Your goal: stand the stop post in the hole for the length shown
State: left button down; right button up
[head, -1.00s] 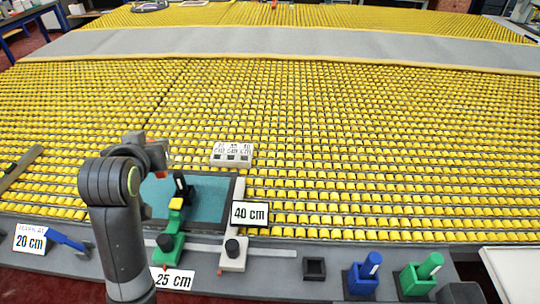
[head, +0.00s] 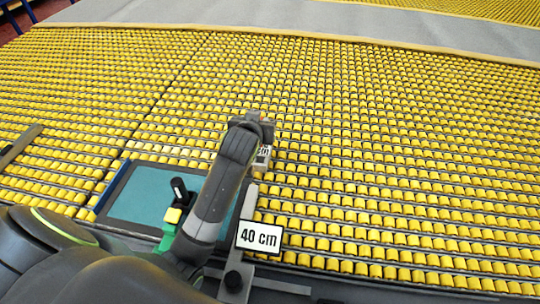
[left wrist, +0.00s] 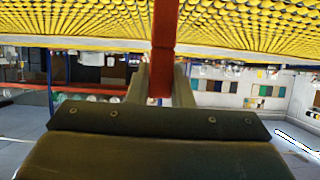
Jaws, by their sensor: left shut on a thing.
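My left gripper (head: 266,124) is shut on a red post (left wrist: 162,50), which stands out between the two fingers in the left wrist view. In the head view the arm hides most of the post. The small white block with black lettering (head: 263,155) lies on the yellow rollers, just below the gripper in the picture and largely hidden by it; its holes cannot be made out now. I cannot tell whether the post touches the block. A white sign reading "40 cm" (head: 259,237) stands at the near edge. My right gripper is not in view.
The yellow rollers (head: 400,150) to the right are clear.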

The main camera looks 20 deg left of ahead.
pick_arm(q)
notch_tip(320, 180, down, 9)
jog(key=shift+r, duration=0.1)
dwell(0.3)
jog(key=shift+f, duration=0.25)
jog(key=c, duration=1.3)
grip_release()
jog(key=shift+r, duration=0.1)
jog(key=shift+s+r, duration=0.15)
jog(key=v, duration=1.1)
jog(key=shift+s+r, duration=0.15)
jog(key=shift+s, duration=0.2)
